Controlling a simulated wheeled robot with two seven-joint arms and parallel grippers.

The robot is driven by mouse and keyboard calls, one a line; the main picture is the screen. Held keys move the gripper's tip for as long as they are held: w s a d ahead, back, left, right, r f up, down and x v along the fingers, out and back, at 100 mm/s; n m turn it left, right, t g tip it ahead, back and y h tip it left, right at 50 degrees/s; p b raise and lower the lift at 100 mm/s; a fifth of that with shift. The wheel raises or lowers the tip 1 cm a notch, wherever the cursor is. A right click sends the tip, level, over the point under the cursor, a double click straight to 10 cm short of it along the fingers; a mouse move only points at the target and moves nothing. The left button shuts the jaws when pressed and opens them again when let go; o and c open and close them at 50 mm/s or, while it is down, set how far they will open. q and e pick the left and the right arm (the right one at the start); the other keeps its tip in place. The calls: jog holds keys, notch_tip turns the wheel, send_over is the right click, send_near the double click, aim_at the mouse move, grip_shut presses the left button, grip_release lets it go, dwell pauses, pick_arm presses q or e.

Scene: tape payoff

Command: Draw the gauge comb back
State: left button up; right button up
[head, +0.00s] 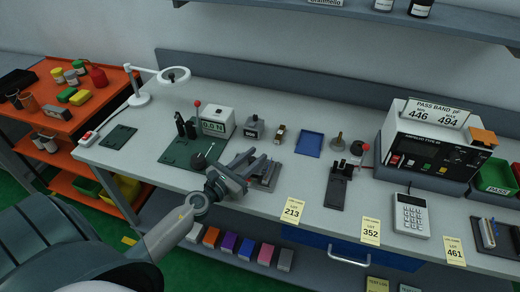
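My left gripper (255,160) reaches in from the lower left over the front of the grey bench (310,175). Its two fingers look spread, with a gap between them and nothing clearly held. Just right of the fingertips is a low grey fixture (268,177) with upright parts, partly hidden by the gripper; it may be the gauge comb, but I cannot tell for sure. I cannot tell whether the fingers touch it. My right gripper is not in view.
A blue tray (309,144) and a black stand (338,188) lie to the right. A large tester (430,150) and calculator (411,215) are farther right. Lot cards (291,210) hang at the front edge.

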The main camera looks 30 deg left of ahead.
pick_arm(q)
jog(key=shift+w+d, duration=0.15)
jog(key=shift+w, duration=0.65)
jog(key=shift+w+d, duration=0.15)
jog(key=shift+w, duration=0.6)
grip_shut()
jog(key=shift+s+a+f+b, duration=0.15)
jog(key=shift+a+b, duration=0.1)
jog(key=shift+a, duration=0.35)
jog(key=shift+s+a+r+b, duration=0.1)
jog(key=shift+a+b, duration=0.15)
jog(key=shift+a, duration=0.45)
grip_release()
jog(key=shift+s+a, duration=0.1)
